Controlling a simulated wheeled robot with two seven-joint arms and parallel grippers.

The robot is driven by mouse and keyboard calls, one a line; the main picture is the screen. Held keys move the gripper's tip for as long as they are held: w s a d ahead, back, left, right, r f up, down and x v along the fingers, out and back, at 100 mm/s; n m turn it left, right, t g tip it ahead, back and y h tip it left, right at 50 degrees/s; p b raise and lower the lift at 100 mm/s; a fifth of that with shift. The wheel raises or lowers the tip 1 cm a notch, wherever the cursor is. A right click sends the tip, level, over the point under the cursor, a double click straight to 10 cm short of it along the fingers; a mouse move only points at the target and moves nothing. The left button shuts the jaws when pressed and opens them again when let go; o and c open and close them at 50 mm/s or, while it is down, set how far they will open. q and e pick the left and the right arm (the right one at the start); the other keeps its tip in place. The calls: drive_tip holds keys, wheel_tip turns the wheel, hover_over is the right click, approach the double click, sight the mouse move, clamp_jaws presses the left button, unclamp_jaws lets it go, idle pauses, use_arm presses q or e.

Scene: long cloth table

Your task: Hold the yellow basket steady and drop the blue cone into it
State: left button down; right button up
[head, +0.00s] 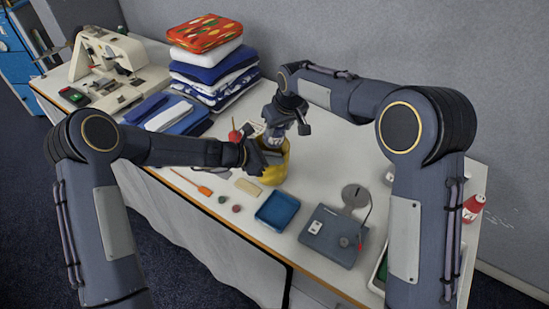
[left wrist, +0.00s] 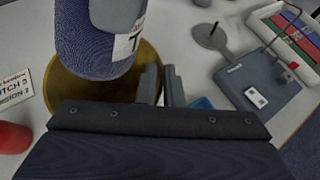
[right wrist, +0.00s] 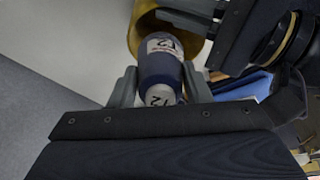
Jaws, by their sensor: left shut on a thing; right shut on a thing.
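The yellow basket (head: 272,174) stands on the table in the middle of the head view. My left gripper (head: 265,157) is shut on its rim; in the left wrist view the two fingers (left wrist: 160,85) close on the right side of the basket's rim (left wrist: 62,85). My right gripper (head: 285,116) points down over the basket, shut on the blue cone (right wrist: 160,68). The cone has white labels and sits between both fingers, with its far end at the basket's mouth (right wrist: 146,25). The cone (left wrist: 90,45) also shows above the basket in the left wrist view. The basket's inside is mostly hidden.
A blue tray (head: 278,211) and a grey device (head: 333,236) lie right of the basket. An orange-tipped tool (head: 204,190) and small items lie in front. Folded cloths (head: 213,70) and a sewing machine (head: 105,55) stand at the back left. A red bottle (head: 473,208) is far right.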

sight(280, 133)
use_arm(q)
drive_tip(key=shift+a+f, duration=0.1)
drive_tip(key=shift+f, duration=0.05)
use_arm(e)
drive_tip(key=shift+f, duration=1.75)
drive_tip(key=o, duration=1.2)
drive_tip(key=shift+c, duration=0.2)
drive_tip(key=shift+r, duration=0.1)
drive_tip(key=v, duration=1.2)
drive_tip(key=shift+s, duration=0.15)
use_arm(q)
drive_tip(key=c, duration=1.5)
unclamp_jaws()
drive_tip(key=shift+c, duration=0.2)
drive_tip(key=shift+o, duration=0.2)
